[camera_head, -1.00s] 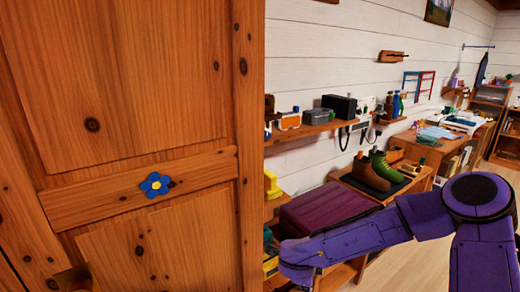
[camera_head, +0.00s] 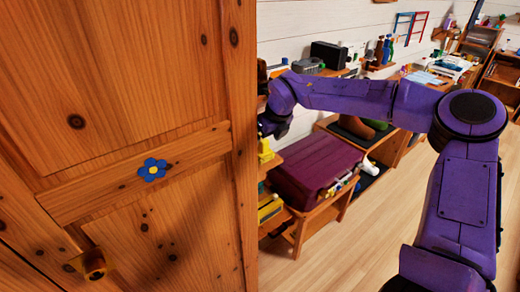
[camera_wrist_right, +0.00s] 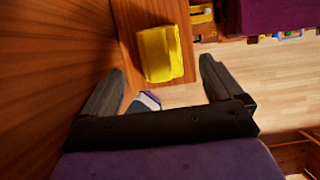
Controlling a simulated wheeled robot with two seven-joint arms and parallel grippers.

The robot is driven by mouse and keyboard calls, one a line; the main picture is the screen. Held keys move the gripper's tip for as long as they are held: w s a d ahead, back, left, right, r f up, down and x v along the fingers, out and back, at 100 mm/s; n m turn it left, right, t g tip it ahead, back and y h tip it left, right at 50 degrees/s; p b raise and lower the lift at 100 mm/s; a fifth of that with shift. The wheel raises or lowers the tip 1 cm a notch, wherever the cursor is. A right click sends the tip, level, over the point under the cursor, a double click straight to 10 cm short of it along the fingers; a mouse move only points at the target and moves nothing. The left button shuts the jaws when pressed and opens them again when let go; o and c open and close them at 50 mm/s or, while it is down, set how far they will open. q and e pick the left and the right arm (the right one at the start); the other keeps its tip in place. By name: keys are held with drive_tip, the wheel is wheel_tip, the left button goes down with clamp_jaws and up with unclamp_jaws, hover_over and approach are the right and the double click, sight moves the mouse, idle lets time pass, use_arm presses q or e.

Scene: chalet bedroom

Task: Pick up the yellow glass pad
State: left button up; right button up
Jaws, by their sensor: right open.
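The yellow glass pad, a bright yellow block-like thing (camera_wrist_right: 160,52), rests on a wooden surface in the right wrist view. In the head view a small part of it (camera_head: 264,150) shows at the edge of the wooden door, just below my right gripper. My right gripper (camera_wrist_right: 162,68) is open and empty. Its two dark fingers stand to either side of the pad's near end in the wrist view, with the pad apparently beyond the tips. In the head view this gripper (camera_head: 273,124) is partly hidden by the door. My left gripper is not in view.
A wooden door (camera_head: 140,90) with a blue flower fills the left, close beside the gripper. A maroon case (camera_head: 315,172) sits on a low shelf to the right. A shelf with a black box (camera_head: 328,55) is behind my right arm. The floor (camera_head: 340,245) at right is clear.

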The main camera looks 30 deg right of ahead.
drive_tip(key=shift+w, duration=0.5)
drive_tip(key=x, duration=0.4)
drive_tip(key=shift+w+a+f, duration=0.1)
drive_tip(key=shift+w+f, duration=0.1)
drive_tip(key=shift+w, duration=0.1)
drive_tip(key=shift+w+f, duration=0.25)
drive_tip(key=shift+s+r, duration=0.15)
drive_tip(key=shift+s, duration=0.05)
drive_tip(key=c, duration=1.1)
drive_tip(key=shift+c, duration=0.2)
